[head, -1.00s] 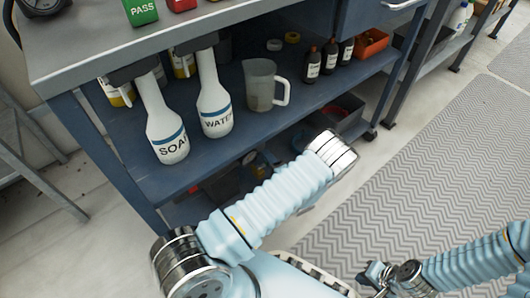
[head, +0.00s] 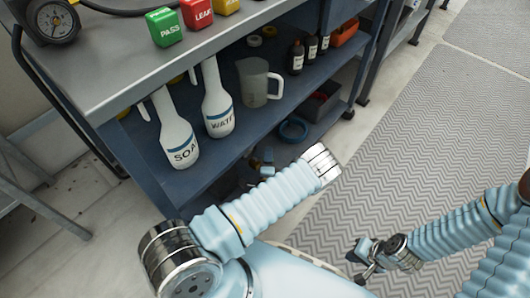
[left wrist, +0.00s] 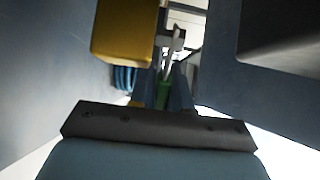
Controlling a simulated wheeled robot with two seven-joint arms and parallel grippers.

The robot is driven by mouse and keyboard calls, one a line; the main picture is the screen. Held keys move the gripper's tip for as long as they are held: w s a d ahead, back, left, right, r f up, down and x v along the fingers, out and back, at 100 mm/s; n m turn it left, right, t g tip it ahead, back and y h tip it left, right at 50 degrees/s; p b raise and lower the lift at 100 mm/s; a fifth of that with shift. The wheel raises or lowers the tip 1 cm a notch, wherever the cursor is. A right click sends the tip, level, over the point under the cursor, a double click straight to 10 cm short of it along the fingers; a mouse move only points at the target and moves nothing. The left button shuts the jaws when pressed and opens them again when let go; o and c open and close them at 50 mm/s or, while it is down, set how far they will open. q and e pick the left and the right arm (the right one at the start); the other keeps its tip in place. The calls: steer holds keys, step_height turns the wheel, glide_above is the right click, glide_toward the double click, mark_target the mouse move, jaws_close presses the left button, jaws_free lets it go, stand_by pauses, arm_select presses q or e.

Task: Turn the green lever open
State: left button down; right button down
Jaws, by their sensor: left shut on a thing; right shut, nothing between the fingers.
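In the left wrist view, the fingers of my left gripper (left wrist: 163,97) are closed around a small green piece, the green lever (left wrist: 163,92). A thin metal rod or fitting extends just beyond it. Most of the lever is hidden between the fingers, so its angle cannot be told. In the head view the lever cannot be made out; my left forearm reaches toward the lower shelf, and the left gripper is not clearly visible there. My right gripper (head: 363,262) is shut and empty above the patterned floor mat, apart from the bench.
A yellow block (left wrist: 124,32) is close at the upper left in the wrist view, with blue walls on both sides. The blue bench (head: 236,146) holds a soap bottle (head: 177,137), a water bottle (head: 217,105) and a jug (head: 253,84). The mat (head: 430,130) is clear.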

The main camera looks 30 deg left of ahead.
arm_select(q)
steer(key=shift+s+d+m+h, duration=0.1)
steer(key=shift+d+m+h, duration=0.05)
steer(key=shift+m+h, duration=0.2)
steer(key=c, duration=1.2)
jaws_free()
steer(key=shift+o, duration=0.2)
